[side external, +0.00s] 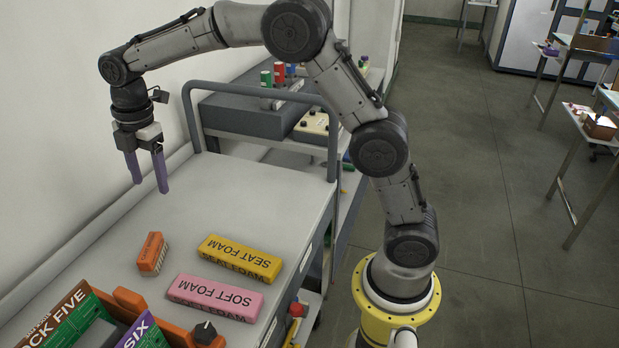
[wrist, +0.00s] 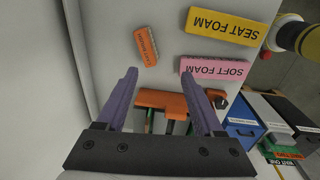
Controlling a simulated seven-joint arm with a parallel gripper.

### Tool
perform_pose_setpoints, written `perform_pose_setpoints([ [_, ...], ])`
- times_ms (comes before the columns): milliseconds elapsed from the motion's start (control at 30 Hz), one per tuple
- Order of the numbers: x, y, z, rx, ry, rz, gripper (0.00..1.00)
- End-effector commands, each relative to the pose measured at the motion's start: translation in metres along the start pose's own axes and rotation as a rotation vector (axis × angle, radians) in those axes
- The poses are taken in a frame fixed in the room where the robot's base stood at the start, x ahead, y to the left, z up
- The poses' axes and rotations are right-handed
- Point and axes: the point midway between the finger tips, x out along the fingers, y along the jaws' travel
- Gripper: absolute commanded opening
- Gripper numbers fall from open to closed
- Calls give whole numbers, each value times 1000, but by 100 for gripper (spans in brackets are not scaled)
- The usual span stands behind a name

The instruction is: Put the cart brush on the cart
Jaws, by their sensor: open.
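The cart brush appears to be the small orange block with dark lettering (side external: 152,254), lying on the grey top of the cart (side external: 245,200); its lettering is too small to read surely. It also shows in the wrist view (wrist: 146,46), up and slightly left of the fingertips. My gripper (side external: 149,187) is open and empty, with purple fingers pointing down, above the cart top and farther back than the orange block. In the wrist view the gripper (wrist: 159,72) has nothing between its fingers.
A yellow SEAT FOAM block (side external: 240,258) and a pink SOFT FOAM block (side external: 215,297) lie right of the orange block. An orange rack (side external: 150,318) with labelled upright items stands at the front left. A grey handle rail (side external: 262,88) rises at the back. The cart's back left is clear.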

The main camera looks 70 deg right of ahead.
Motion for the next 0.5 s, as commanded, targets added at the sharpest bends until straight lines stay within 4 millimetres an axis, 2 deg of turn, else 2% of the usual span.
perform_pose_setpoints([
  [33,-21,-18,6,89,3,28,69],
  [200,-69,-80,22,414,28,109,69],
  [333,-92,-133,32,660,61,165,69],
  [500,-103,-206,42,982,126,234,69],
])
